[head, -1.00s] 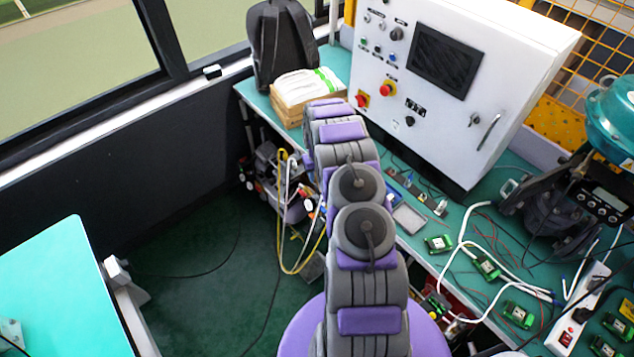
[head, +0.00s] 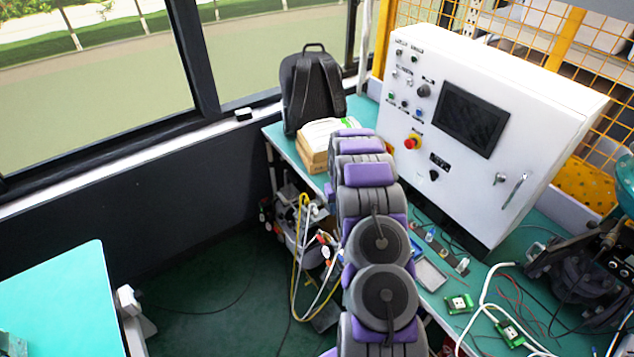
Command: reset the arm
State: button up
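My grey and purple arm (head: 368,185) rises from the bottom centre of the head view and reaches away toward the workbench. Its far end is in front of the wooden box and the left side of the white control cabinet (head: 478,130). My gripper is not visible; the arm's own links hide whatever is at its far end. The valve positioner cannot be made out.
A green workbench (head: 540,240) carries the cabinet, a black backpack (head: 312,90), a wooden box (head: 313,150), small green circuit boards (head: 459,304) and loose cables. Another green table (head: 60,300) stands at left. Dark green floor (head: 215,285) lies between them.

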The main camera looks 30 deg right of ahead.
jog(key=s+a+r+n+b, duration=0.1)
jog(key=s+a+r, duration=0.3)
jog(key=a+r, duration=0.3)
jog(key=s+a+r+g+b, duration=0.1)
jog(key=s+a+r, duration=0.3)
jog(key=a+r, duration=0.35)
jog(key=s+a+r+n+b, duration=0.1)
jog(key=s+a+r, duration=0.3)
jog(key=a+r, duration=0.3)
jog(key=s+a+r+b, duration=0.1)
jog(key=s+a, duration=0.3)
jog(key=s, duration=0.5)
jog(key=s+a+r+n+b, duration=0.1)
jog(key=s+a, duration=0.3)
jog(key=s, duration=0.5)
jog(key=s+a+r+b, duration=0.1)
jog(key=s+a+r, duration=0.1)
jog(key=s, duration=0.7)
jog(key=shift+s+a+r+n+g, duration=0.3)
jog(key=shift+s+a+g, duration=0.1)
jog(key=shift+a, duration=0.5)
jog(key=shift+o, duration=0.4)
